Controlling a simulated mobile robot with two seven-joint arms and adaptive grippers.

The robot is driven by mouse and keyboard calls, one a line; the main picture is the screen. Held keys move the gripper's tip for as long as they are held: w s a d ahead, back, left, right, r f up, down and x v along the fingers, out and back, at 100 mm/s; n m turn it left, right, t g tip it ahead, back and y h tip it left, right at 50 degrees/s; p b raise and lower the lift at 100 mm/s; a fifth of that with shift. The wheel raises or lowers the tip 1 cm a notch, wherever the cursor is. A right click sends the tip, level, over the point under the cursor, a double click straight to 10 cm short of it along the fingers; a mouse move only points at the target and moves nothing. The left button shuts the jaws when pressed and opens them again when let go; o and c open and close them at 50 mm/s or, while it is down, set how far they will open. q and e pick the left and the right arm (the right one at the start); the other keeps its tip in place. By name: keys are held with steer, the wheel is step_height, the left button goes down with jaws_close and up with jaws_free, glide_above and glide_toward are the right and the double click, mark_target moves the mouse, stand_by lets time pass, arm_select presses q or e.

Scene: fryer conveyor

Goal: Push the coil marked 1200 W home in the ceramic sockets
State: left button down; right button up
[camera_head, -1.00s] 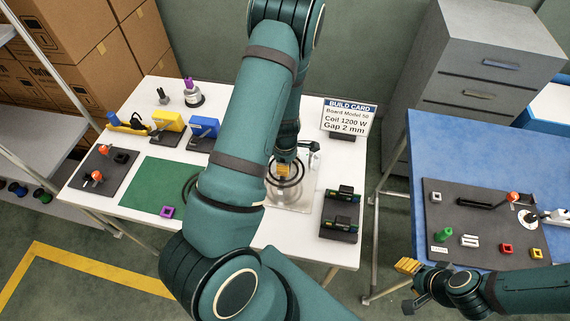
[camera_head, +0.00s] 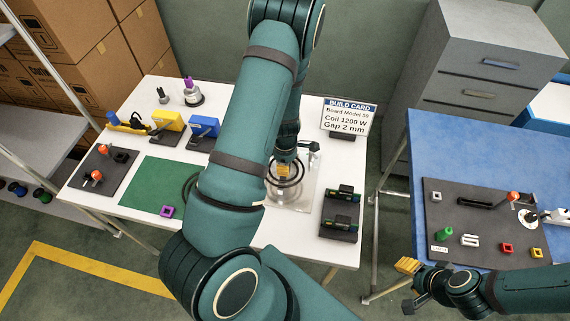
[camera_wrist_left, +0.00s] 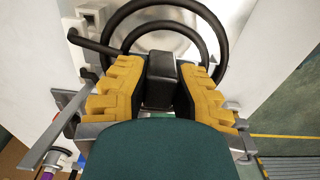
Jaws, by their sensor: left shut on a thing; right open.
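A black ring-shaped coil (camera_wrist_left: 222,40) with a dark block at its near end shows in the left wrist view. My left gripper (camera_wrist_left: 162,90) has its yellow pads shut on that block. In the head view the coil (camera_head: 297,180) lies around a clear, rounded fixture (camera_head: 292,199) on the white table, and my left gripper (camera_head: 284,168) is above its far side. My left arm covers part of this. The coil's marking and the ceramic sockets cannot be made out. My right gripper (camera_head: 407,268) is open and empty by the blue table's front edge.
A build card (camera_head: 348,117) reads Coil 1200 W, Gap 2 mm. A dark holder (camera_head: 340,236) stands right of the fixture. A green mat (camera_head: 150,185) lies left. A dark tray (camera_head: 470,247) with small parts rests on the blue table.

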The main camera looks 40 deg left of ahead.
arm_select(q)
steer(key=shift+f+b, duration=0.95)
steer(key=shift+f, duration=0.25)
stand_by(0.3)
steer(key=c, duration=0.8)
jaws_free()
steer(key=shift+c, duration=0.2)
steer(key=shift+r+p, duration=1.95)
steer(key=shift+r, duration=1.05)
